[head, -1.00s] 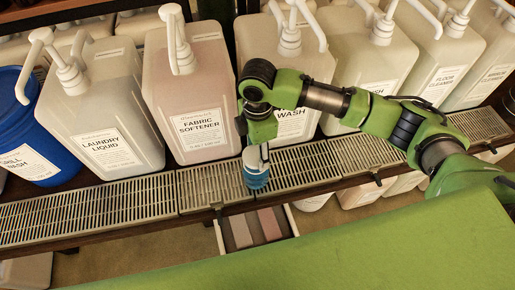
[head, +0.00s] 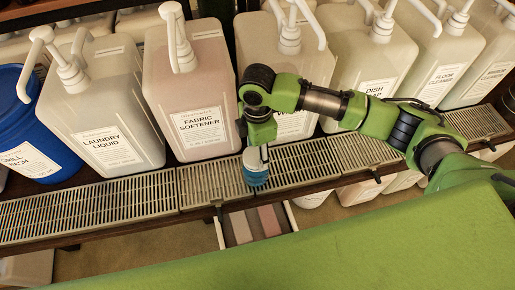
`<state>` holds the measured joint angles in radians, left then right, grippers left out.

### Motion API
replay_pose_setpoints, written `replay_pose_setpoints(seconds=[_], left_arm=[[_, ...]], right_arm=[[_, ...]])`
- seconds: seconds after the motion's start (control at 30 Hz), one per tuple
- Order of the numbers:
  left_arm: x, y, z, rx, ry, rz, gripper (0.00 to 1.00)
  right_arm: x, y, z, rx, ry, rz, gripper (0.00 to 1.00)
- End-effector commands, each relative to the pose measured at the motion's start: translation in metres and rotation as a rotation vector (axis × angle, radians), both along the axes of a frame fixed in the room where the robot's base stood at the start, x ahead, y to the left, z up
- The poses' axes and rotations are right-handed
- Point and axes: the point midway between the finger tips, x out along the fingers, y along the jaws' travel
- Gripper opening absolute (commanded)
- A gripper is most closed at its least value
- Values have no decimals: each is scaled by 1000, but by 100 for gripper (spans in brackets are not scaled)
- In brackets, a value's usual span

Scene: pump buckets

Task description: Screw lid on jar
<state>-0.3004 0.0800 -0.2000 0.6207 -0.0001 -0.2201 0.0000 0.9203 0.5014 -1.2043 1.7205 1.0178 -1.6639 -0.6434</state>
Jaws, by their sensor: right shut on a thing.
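My left gripper is not in view.
Large pump buckets, such as fabric softener (head: 191,100) and laundry liquid (head: 105,115), stand close behind the grate (head: 90,208). A blue bucket (head: 35,130) is at the far left. An open drawer (head: 292,218) sits below. The grate left of the jar is clear.

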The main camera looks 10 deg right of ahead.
Motion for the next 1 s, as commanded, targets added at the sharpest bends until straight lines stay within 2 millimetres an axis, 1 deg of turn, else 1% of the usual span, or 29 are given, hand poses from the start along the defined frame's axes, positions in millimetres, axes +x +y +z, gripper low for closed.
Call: replay_pose_setpoints(seconds=[1.0], left_arm=[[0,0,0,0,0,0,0]], right_arm=[[0,0,-6,0,0,0,43]])
